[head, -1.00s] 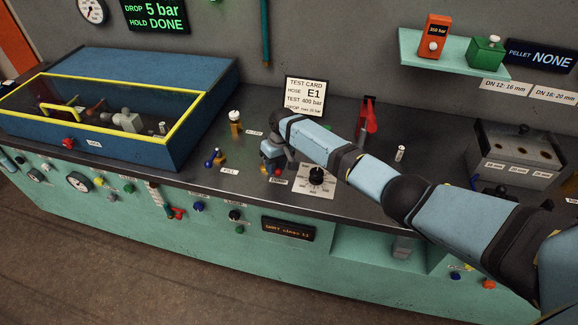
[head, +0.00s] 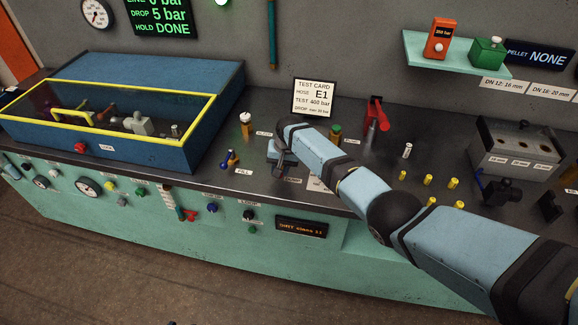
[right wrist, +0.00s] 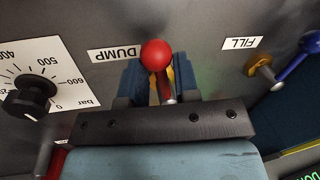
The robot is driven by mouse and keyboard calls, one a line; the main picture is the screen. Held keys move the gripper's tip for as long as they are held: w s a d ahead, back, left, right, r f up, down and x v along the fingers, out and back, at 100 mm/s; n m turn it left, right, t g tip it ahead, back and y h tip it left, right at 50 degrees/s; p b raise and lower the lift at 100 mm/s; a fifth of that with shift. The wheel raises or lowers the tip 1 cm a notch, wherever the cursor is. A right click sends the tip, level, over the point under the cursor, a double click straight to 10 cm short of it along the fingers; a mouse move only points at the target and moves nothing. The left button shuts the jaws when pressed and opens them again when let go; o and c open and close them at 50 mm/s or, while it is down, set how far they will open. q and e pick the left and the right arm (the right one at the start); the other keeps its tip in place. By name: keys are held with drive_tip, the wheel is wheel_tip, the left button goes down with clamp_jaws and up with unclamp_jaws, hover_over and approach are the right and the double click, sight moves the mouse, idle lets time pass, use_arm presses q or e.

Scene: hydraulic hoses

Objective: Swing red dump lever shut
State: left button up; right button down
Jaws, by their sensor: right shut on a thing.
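The red dump lever shows in the right wrist view as a red ball knob (right wrist: 156,55) on a metal stem beside the DUMP label (right wrist: 114,53). My right gripper (right wrist: 160,85) is shut on the lever, its two blue fingers on either side of the stem under the knob. In the head view my right gripper (head: 281,155) is low over the bench between the FILL and DUMP labels, and the arm hides the lever. My left gripper is in neither current view.
The blue-handled fill valve (head: 229,159) stands just left of the gripper. The pressure dial (right wrist: 27,98) is on the other side of the lever. A blue box with a yellow-framed lid (head: 110,120) fills the left. Several yellow pieces (head: 428,180) stand beyond my arm.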

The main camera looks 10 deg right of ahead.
drive_tip(key=shift+w+a+r+m, duration=0.15)
drive_tip(key=shift+a+m, duration=0.2)
drive_tip(key=shift+m, duration=0.35)
drive_tip(key=shift+a+m+p, duration=0.2)
drive_tip(key=shift+m+p, duration=0.2)
drive_tip(key=shift+m, duration=0.1)
drive_tip(key=shift+t, duration=0.3)
drive_tip(key=c, duration=0.9)
unclamp_jaws()
drive_tip(key=shift+o, duration=0.2)
drive_tip(key=shift+r, duration=0.4)
drive_tip(key=v, duration=1.3)
drive_tip(key=shift+f+p, duration=0.1)
drive_tip(key=shift+p, duration=0.2)
